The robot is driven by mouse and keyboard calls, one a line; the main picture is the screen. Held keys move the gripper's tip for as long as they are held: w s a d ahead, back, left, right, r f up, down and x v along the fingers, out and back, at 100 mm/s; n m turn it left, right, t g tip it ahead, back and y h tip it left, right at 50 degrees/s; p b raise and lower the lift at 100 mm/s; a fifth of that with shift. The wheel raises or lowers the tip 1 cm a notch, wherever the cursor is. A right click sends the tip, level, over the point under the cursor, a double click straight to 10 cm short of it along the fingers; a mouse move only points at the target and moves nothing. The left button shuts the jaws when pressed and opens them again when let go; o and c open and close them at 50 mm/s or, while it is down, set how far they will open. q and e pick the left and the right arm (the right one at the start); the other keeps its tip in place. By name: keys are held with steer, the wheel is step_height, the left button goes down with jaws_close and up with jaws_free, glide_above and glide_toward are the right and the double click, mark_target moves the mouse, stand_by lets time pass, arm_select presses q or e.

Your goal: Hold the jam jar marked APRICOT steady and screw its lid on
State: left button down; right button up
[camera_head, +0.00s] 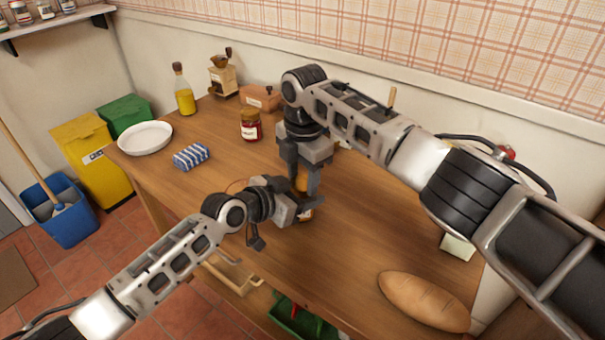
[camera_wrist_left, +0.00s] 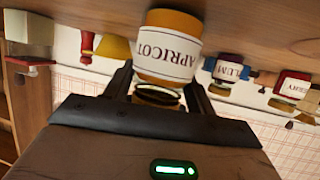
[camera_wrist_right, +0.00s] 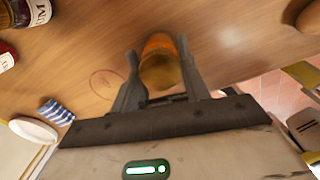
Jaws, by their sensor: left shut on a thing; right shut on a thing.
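The amber jar with the white APRICOT label (camera_wrist_left: 168,45) shows upside down in the left wrist view, so it stands upright. My left gripper (camera_head: 308,207) reaches in from the left and is shut on the jar, mostly covering it in the head view. My right gripper (camera_head: 303,192) points down from above and is shut on the lid (camera_wrist_right: 158,72) at the jar's top. A dark and gold band (camera_wrist_left: 158,97) shows at the jar's top in the left wrist view. I cannot tell how tightly the lid sits.
A red jar (camera_head: 250,128), a plum jar (camera_wrist_left: 230,72), an oil bottle (camera_head: 185,98) and a grinder (camera_head: 222,77) stand behind. A striped cloth (camera_head: 191,156) and white plate (camera_head: 145,137) lie left. A bread loaf (camera_head: 424,301) lies front right. A thin circle (camera_head: 235,187) marks bare tabletop.

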steer(key=o, duration=1.1)
steer(key=shift+r, duration=2.3)
